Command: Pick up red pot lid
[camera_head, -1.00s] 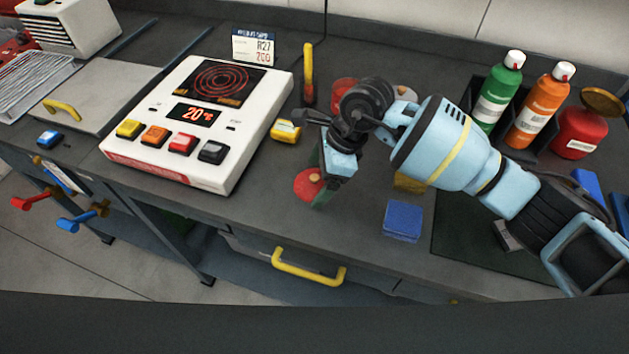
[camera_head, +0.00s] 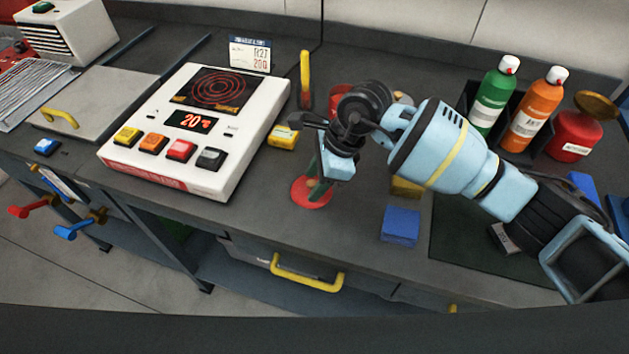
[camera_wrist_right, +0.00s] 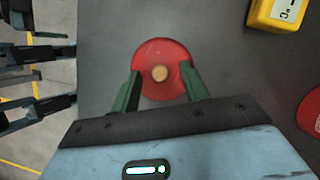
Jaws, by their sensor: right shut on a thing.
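The red pot lid (camera_head: 304,198) is a round red disc with a tan knob, near the front edge of the grey bench in the head view. It also shows in the right wrist view (camera_wrist_right: 150,54), with the tan knob (camera_wrist_right: 160,73) near its middle. My right gripper (camera_head: 316,186) is above the lid, pointing down, its green fingers shut on the lid at the knob. In the right wrist view its fingertips (camera_wrist_right: 162,79) lie on either side of the knob. I cannot tell any gap under the lid. My left gripper is not in view.
A white hot plate (camera_head: 245,140) stands to the left, with a yellow block (camera_head: 283,137) beside it. A blue block (camera_head: 401,224) lies to the right. Green (camera_head: 495,97) and orange (camera_head: 537,108) bottles stand at the back right. The bench between lid and blue block looks clear.

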